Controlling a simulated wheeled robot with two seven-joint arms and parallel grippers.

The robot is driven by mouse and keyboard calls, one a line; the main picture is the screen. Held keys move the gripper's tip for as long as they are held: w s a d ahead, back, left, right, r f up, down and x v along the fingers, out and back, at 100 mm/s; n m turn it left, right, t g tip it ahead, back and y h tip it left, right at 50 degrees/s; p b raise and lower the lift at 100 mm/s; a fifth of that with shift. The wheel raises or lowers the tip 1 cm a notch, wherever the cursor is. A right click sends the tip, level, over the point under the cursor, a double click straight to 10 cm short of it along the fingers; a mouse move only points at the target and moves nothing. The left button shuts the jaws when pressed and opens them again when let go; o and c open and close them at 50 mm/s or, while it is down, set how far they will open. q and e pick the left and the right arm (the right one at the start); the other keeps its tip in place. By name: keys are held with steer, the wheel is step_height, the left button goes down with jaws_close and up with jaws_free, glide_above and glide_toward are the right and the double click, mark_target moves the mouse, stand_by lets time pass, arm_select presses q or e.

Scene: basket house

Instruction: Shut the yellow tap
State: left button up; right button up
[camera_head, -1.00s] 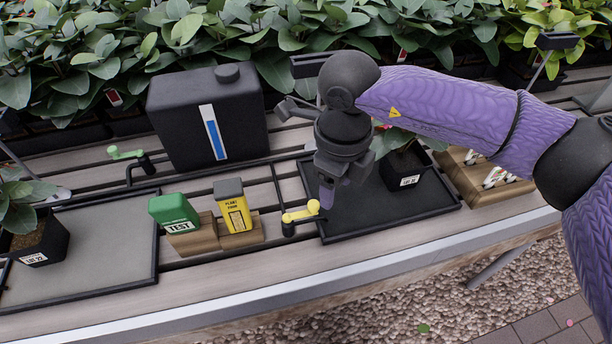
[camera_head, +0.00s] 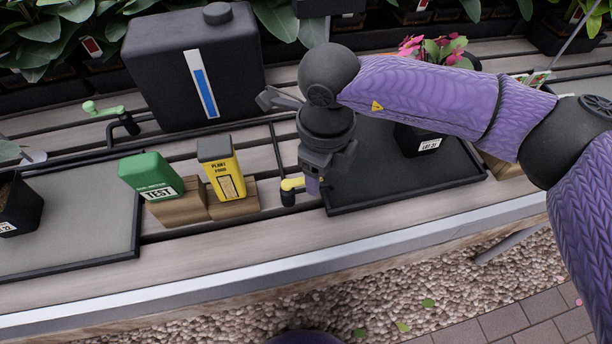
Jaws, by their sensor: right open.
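The yellow tap (camera_head: 291,184) stands on a thin black pipe at the left edge of the right-hand black tray. Its yellow lever points right, toward my gripper, and its far end is hidden behind the fingers. My right gripper (camera_head: 313,186) is open, pointing down at the lever's right end. I cannot tell whether the fingers touch the lever or straddle it. My left gripper is not in view.
A green tap (camera_head: 104,110) is at the left, by the large black tank (camera_head: 195,70). A green soil meter (camera_head: 150,174) and a yellow plant food box (camera_head: 222,168) stand on wooden blocks left of the yellow tap. A potted plant (camera_head: 418,138) stands on the right black tray (camera_head: 400,185).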

steer(key=shift+s+r, duration=0.1)
stand_by(0.4)
steer(key=shift+s+a+p, duration=0.35)
steer(key=shift+s, duration=0.2)
steer(key=shift+s+a, duration=0.25)
steer(key=shift+s, duration=0.35)
steer(key=shift+s+a+p, duration=0.5)
steer(key=shift+s+p, duration=0.05)
steer(key=shift+s, duration=0.35)
steer(key=shift+s+a, duration=0.3)
steer(key=shift+s, duration=0.25)
steer(key=shift+s+a+p, duration=0.25)
steer(key=shift+s, duration=0.2)
steer(key=shift+s+a+p, duration=0.2)
steer(key=shift+s, duration=0.25)
steer(key=shift+w+d, duration=0.15)
steer(key=shift+w, duration=0.15)
step_height(320, 180, up, 7)
steer(key=p, duration=0.4)
